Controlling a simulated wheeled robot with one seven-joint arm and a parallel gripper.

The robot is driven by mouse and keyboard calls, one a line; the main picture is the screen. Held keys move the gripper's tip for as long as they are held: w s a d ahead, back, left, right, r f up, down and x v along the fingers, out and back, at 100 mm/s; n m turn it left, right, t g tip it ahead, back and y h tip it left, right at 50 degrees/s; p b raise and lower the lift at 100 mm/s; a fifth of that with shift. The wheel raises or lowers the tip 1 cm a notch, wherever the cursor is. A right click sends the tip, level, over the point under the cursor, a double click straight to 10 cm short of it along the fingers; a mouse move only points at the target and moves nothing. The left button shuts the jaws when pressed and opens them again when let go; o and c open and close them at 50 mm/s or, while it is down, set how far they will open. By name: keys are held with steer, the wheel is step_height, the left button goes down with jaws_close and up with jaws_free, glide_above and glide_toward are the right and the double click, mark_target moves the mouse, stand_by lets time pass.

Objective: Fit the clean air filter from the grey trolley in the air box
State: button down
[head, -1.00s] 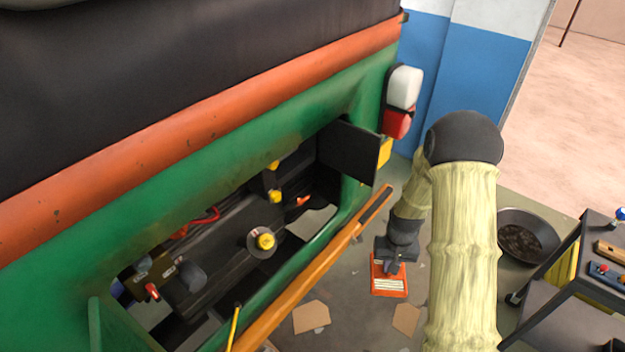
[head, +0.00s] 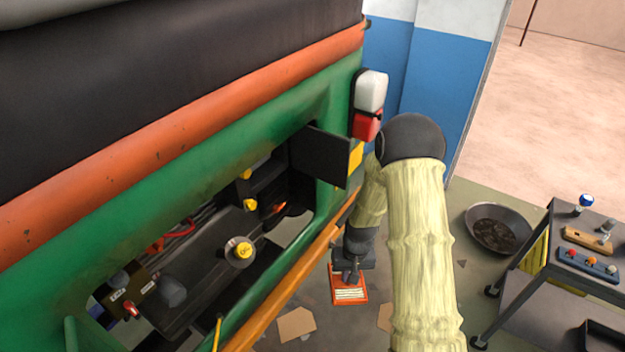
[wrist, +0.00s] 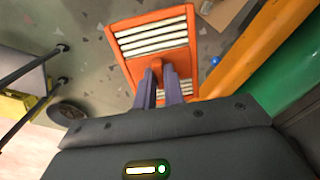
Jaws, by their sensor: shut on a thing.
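The clean air filter (head: 349,287) has an orange frame with white pleats. The green rickshaw's engine bay (head: 215,265) is open at the left. I cannot clearly make out the air box among the dark parts inside. The grey trolley (head: 548,230) stands at the right.
A black flap (head: 321,154) stands open at the bay's right end. The orange bar (head: 290,290) runs along the bay's front. A round pan (head: 497,228) lies on the floor near the trolley. Cardboard pieces (head: 296,324) lie on the floor.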

mark_target(339, 291)
steer(key=s+a+f+y, duration=0.2)
steer(key=s+a, duration=0.1)
steer(key=shift+f+p, duration=0.35)
steer(key=shift+p, duration=0.05)
steer(key=a+r+m+t+y+p, duration=0.1)
steer(key=a+r+y, duration=0.25)
steer(key=a, duration=0.25)
steer(key=a+r+m+t+y+p, duration=0.1)
steer(key=a+r+y, duration=0.2)
steer(key=a+y, duration=0.25)
steer(key=w+d+r+m+t+y, duration=0.1)
steer(key=w+d+r+m+t, duration=0.1)
steer(key=r, duration=1)
steer(key=w+d+r+m+t+y+p, duration=0.1)
steer(key=w+d+r+m+t, duration=0.1)
steer(key=w+r+t, duration=0.5)
step_height(339, 291, up, 5)
steer(key=shift+w+d+r+m+y, duration=0.2)
steer(key=shift+w+d+m+y, duration=0.15)
steer(key=shift+w+m, duration=0.65)
